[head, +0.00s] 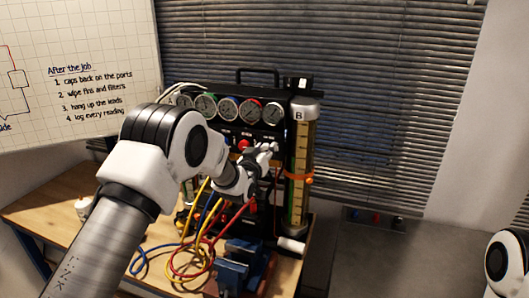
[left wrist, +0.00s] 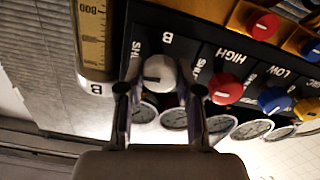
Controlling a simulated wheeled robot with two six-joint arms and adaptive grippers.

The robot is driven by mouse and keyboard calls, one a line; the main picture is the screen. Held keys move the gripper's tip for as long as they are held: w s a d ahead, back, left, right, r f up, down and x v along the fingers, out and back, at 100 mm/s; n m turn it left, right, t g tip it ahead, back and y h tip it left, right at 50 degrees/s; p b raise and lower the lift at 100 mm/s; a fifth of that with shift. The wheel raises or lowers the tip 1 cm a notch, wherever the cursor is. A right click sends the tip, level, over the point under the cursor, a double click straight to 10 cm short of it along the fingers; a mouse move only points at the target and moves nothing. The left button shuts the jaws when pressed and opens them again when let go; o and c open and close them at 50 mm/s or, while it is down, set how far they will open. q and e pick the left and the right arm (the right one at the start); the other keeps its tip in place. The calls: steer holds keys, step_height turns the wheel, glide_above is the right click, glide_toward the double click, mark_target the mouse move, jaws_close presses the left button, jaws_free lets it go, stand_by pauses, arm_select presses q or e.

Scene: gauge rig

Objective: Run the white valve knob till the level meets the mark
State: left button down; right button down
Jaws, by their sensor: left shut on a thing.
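The gauge rig (head: 240,101) is a black panel with a row of round dials. The white valve knob (left wrist: 160,73), labelled B, shows in the left wrist view with a dark pointer line. My left gripper (left wrist: 158,92) has one finger on each side of it and is shut on it. In the head view my left gripper (head: 264,152) reaches the panel front and hides the knob. The tall glass column B (head: 298,205) stands at the rig's right with a yellow scale and an orange ring mark (head: 299,176). I cannot tell the liquid level. My right gripper is out of view.
Red (left wrist: 226,88) and blue (left wrist: 273,100) knobs sit beside the white one. Yellow, red and blue hoses (head: 190,262) and a blue vise (head: 241,268) lie in front of the rig on the wooden bench (head: 45,212). A whiteboard (head: 85,60) hangs at the left.

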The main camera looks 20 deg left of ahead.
arm_select(q)
steer(key=n+b, duration=0.4)
steer(key=b, duration=0.1)
steer(key=shift+f+n, duration=0.25)
steer(key=shift+n, duration=0.15)
steer(key=n+b, duration=0.6)
steer(key=n, duration=0.2)
steer(key=shift+a+r, duration=0.1)
steer(key=shift+r, duration=0.05)
steer(key=shift+w+r+n+b, duration=0.1)
steer(key=shift+n+b, duration=0.3)
steer(key=shift+n, duration=0.7)
steer(key=shift+w+r+n+b, duration=0.1)
steer(key=shift+n+b, duration=0.25)
steer(key=shift+n, duration=0.75)
